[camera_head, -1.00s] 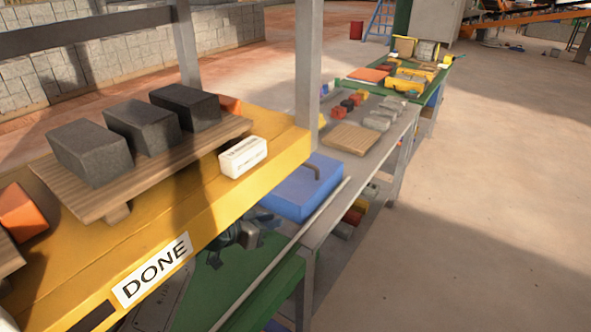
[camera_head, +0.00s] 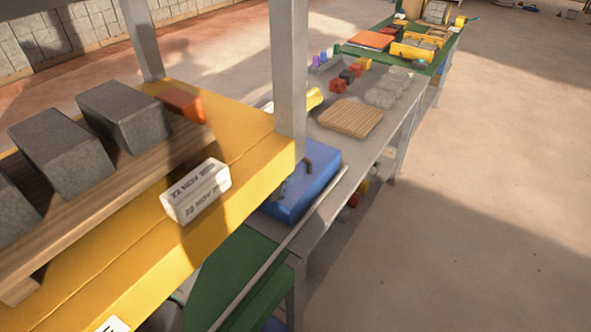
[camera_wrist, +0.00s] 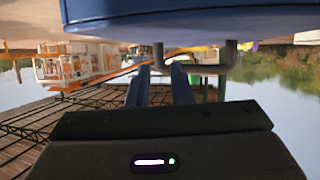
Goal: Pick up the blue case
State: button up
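The blue case (camera_head: 312,185) lies on the grey metal table, partly hidden by the yellow shelf's post and edge. Its dark handle (camera_head: 307,166) shows on its top. In the wrist view, which is upside down, the blue case (camera_wrist: 165,12) fills the top edge and its dark handle (camera_wrist: 228,58) hangs into the picture. My gripper (camera_wrist: 160,80) is open, with two bluish fingers apart and empty space between them. The handle lies beyond the fingertips in that view; I see no contact. In the head view I cannot make out my gripper clearly.
A yellow shelf (camera_head: 255,150) with a grey post (camera_head: 289,80) stands close in front of the case. It bears dark grey blocks (camera_head: 60,150) on a wooden pallet and a white labelled block (camera_head: 196,190). A wooden board (camera_head: 350,118) lies behind the case. Open floor is at right.

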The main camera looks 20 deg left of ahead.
aim_at(303, 177)
jog(key=x, duration=0.2)
jog(key=p+x, duration=0.1)
jog(key=x, duration=0.3)
jog(key=shift+w+d+r, duration=0.25)
jog(key=shift+d+r, duration=0.05)
grip_shut()
